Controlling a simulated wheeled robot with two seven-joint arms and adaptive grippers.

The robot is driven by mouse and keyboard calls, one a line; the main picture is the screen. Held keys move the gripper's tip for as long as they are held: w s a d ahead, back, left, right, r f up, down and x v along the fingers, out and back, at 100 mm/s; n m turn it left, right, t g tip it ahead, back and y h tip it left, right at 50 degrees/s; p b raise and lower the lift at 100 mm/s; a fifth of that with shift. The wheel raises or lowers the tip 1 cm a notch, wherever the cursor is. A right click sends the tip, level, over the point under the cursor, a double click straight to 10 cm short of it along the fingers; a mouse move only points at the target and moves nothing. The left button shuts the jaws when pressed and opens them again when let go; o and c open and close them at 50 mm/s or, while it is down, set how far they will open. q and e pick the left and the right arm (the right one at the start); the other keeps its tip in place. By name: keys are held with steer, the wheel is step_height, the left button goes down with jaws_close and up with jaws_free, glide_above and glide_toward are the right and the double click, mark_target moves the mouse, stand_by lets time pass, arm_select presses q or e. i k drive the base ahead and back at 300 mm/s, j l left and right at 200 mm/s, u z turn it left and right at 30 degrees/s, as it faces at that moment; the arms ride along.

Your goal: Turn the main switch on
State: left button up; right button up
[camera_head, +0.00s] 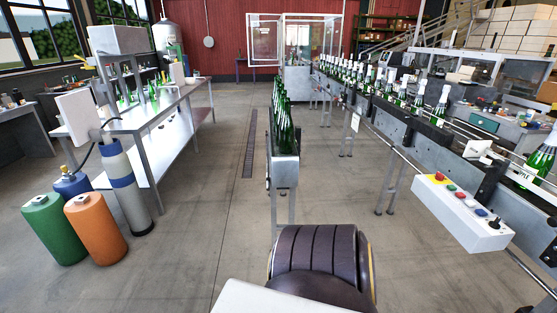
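A white control box (465,219) is mounted low on the front of the conveyor line at the right. Its sloped top carries a yellow-and-red button (438,178), a green button, a red button, a blue button (481,212) and a black knob (495,222) at the near right end. The black knob looks like a rotary switch; its position is too small to read. Neither of my grippers shows in this view.
A conveyor with several foil-topped green bottles (420,94) runs along the right. A narrow conveyor with green bottles (283,127) stands in the middle. A workbench (150,113) and gas cylinders (97,228) stand at the left. The floor between is mostly clear.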

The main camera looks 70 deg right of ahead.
mark_target(440, 176)
steer(key=z, duration=3.95)
steer(key=i+j+z, duration=0.2)
steer(key=i, duration=0.3)
